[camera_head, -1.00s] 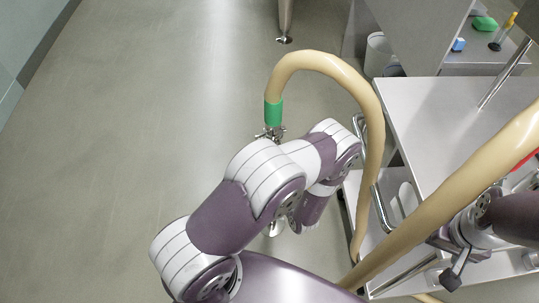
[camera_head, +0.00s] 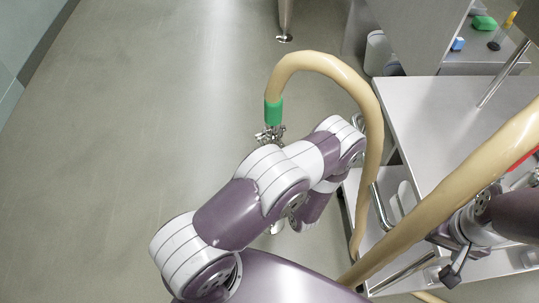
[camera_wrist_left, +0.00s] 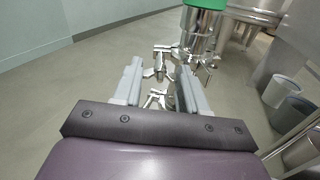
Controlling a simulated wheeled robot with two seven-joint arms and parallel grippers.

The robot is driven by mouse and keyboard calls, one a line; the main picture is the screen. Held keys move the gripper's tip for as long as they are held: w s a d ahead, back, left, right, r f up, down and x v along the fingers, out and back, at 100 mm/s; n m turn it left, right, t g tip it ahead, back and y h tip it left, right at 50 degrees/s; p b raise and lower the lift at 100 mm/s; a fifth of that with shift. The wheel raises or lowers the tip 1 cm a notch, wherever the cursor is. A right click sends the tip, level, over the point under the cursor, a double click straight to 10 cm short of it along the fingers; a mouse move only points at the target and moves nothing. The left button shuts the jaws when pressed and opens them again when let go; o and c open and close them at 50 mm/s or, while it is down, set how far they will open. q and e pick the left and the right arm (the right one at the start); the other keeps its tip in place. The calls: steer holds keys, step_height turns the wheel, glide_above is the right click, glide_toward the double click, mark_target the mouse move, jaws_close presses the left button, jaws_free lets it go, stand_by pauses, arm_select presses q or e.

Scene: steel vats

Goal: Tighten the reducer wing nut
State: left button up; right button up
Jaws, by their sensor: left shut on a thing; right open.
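The steel reducer (camera_wrist_left: 200,38) hangs below a green cuff (camera_wrist_left: 206,4) in the left wrist view. A shiny clamp with its wing nut (camera_wrist_left: 160,68) sits beside it, between the fingers of my left gripper (camera_wrist_left: 160,80). The gripper is shut on the wing nut; the exact contact is hard to make out. In the head view the clamp (camera_head: 270,136) shows just under the green cuff (camera_head: 273,112), and my left arm hides the left gripper. My right gripper (camera_head: 453,272) is at the lower right, open, near the cart and apart from the clamp.
A beige hose (camera_head: 330,65) arches from the cuff to the right and down; another hose length (camera_head: 440,200) crosses the lower right. A steel cart (camera_head: 445,110) stands at right. The floor (camera_head: 130,130) at left is clear.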

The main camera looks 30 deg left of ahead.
arm_select(q)
steer(key=shift+m, duration=0.6)
steer(key=o, duration=1.1)
steer(key=shift+c, duration=0.2)
steer(key=v, duration=1.2)
steer(key=shift+s+d+b, duration=0.25)
steer(key=shift+s+b, duration=0.05)
steer(key=shift+b, duration=0.1)
